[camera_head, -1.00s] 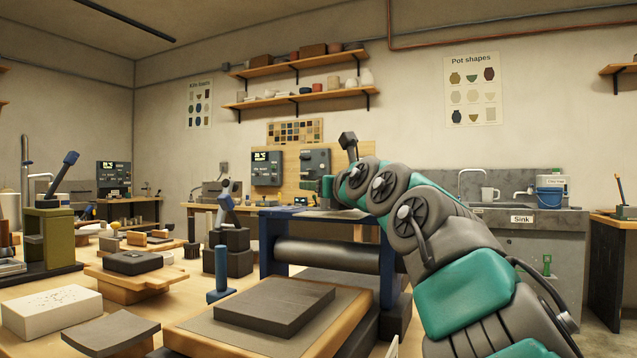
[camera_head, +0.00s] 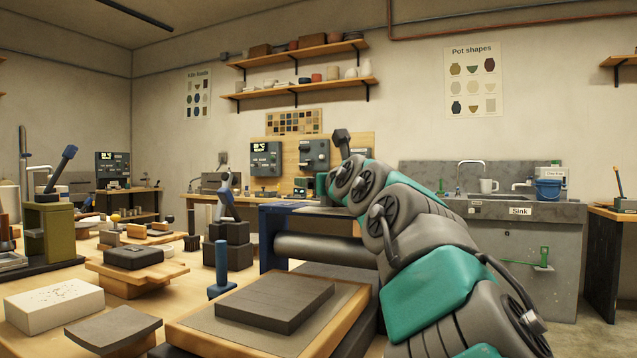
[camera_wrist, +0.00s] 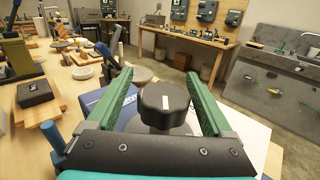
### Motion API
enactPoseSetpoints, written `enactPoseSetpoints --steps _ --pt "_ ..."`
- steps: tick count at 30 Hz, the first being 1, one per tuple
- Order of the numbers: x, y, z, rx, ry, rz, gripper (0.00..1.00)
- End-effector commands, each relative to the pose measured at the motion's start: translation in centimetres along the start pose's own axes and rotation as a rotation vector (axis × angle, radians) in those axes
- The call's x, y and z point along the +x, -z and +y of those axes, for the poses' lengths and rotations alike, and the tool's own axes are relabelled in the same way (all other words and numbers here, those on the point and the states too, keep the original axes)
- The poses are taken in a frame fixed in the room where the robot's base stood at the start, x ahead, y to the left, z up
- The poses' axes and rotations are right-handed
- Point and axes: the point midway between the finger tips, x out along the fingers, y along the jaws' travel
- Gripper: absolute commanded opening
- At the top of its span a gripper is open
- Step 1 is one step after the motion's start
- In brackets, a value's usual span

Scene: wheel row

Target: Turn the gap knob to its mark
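My gripper (camera_wrist: 160,72) is open, with one green finger on each side of the knob. A narrow space shows between the knob and each finger, so I see no contact. The knob's mark is not clearly visible.
A grey slab (camera_head: 276,303) lies on the machine's board in front of the roller (camera_head: 318,248). A blue upright handle (camera_head: 222,268) stands left of it. Blocks and tools cover the table at left. A sink counter (camera_head: 521,212) is at right, across open floor.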

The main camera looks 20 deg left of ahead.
Motion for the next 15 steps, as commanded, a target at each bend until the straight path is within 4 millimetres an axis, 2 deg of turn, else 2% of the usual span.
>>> enactPoseSetpoints --steps 9,15 --pt "-0.3 0.1 -0.2 0.000 0.003 -0.001 0.86" --pt "-2.1 0.3 -0.1 -0.001 0.006 -0.002 0.86"
